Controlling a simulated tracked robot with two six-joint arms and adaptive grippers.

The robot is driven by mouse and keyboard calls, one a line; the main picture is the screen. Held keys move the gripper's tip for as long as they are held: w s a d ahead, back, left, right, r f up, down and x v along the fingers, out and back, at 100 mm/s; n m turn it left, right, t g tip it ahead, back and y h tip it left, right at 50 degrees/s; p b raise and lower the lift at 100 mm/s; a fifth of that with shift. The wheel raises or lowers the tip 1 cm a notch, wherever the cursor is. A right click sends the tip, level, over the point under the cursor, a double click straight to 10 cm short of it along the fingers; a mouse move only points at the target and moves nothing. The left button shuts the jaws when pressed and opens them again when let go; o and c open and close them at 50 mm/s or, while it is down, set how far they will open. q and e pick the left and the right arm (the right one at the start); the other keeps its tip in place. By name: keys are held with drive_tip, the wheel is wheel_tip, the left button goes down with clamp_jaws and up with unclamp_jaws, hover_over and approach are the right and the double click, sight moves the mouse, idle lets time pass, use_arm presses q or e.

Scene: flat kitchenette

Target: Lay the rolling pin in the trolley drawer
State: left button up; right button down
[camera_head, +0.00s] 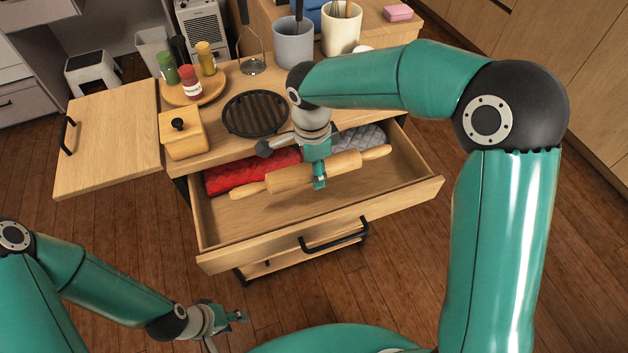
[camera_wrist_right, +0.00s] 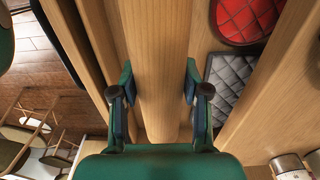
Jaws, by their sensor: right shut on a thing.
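The wooden rolling pin (camera_head: 287,178) is in my right gripper (camera_head: 319,178), over the open trolley drawer (camera_head: 245,221). In the right wrist view the rolling pin (camera_wrist_right: 160,65) lies between the two fingers of the right gripper (camera_wrist_right: 160,95). The pin runs roughly left to right across the drawer in the head view. I cannot tell whether it touches the drawer floor. My left gripper (camera_head: 232,317) is at the lower left, away from the drawer; its finger opening is too small to tell.
A red quilted cloth (camera_head: 240,170) and a grey quilted one (camera_head: 362,138) lie at the drawer's back. The trolley top holds a black trivet (camera_head: 256,114), a wooden box (camera_head: 181,134), a round tray with jars (camera_head: 192,94) and utensil pots (camera_head: 293,45). The drawer's front area is empty.

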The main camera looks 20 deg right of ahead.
drive_tip(key=shift+f, duration=2.25)
drive_tip(key=shift+f+b, duration=0.55)
drive_tip(key=shift+b, duration=0.1)
drive_tip(key=c, duration=0.6)
unclamp_jaws()
drive_tip(key=shift+o, duration=0.2)
drive_tip(key=shift+r, duration=0.1)
